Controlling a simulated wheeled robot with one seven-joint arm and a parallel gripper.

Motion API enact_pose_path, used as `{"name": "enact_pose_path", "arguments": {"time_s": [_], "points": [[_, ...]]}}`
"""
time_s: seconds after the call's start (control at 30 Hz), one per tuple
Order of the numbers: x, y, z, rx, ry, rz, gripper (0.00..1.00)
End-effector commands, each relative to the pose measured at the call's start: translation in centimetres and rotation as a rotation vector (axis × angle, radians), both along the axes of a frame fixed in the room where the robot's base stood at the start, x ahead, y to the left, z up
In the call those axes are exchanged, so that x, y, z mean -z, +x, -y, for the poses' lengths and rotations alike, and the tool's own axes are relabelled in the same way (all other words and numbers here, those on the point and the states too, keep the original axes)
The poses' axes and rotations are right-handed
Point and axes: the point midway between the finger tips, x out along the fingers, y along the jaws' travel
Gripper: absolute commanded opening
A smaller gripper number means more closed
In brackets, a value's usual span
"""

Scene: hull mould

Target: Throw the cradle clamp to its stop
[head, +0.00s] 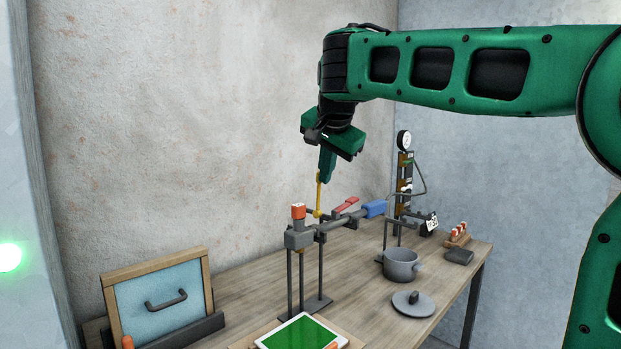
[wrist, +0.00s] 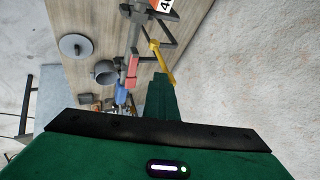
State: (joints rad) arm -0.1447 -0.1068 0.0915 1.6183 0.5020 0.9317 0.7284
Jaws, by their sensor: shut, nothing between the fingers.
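A yellow lever (head: 319,195), likely the cradle clamp's handle, stands nearly upright on a grey metal stand (head: 299,238) on the bench. It also shows in the wrist view (wrist: 162,62), running to beside my fingertips. My gripper (head: 325,175) points down with its fingers shut and empty, right at the lever's upper end. In the wrist view my gripper (wrist: 161,80) is close against the lever; whether they touch I cannot tell. The stand also carries a red lever (head: 347,204), a blue handle (head: 374,208) and an orange-red block (head: 298,211).
On the wooden bench (head: 252,288) stand a grey pot (head: 400,265), a lid (head: 412,303), a tablet (head: 302,334) and a framed blue panel (head: 160,300) with a handle. A gauge post (head: 404,180) stands behind. The plaster wall is close behind the stand.

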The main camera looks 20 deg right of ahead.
Motion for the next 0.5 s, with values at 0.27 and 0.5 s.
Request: {"name": "enact_pose_path", "arguments": {"time_s": [0.27, 0.5], "points": [[-0.64, 1.04, 0.08, -0.009, -0.004, 0.022, 0.0], [-0.43, 1.2, -0.06, -0.012, -0.004, 0.02, 0.0]]}}
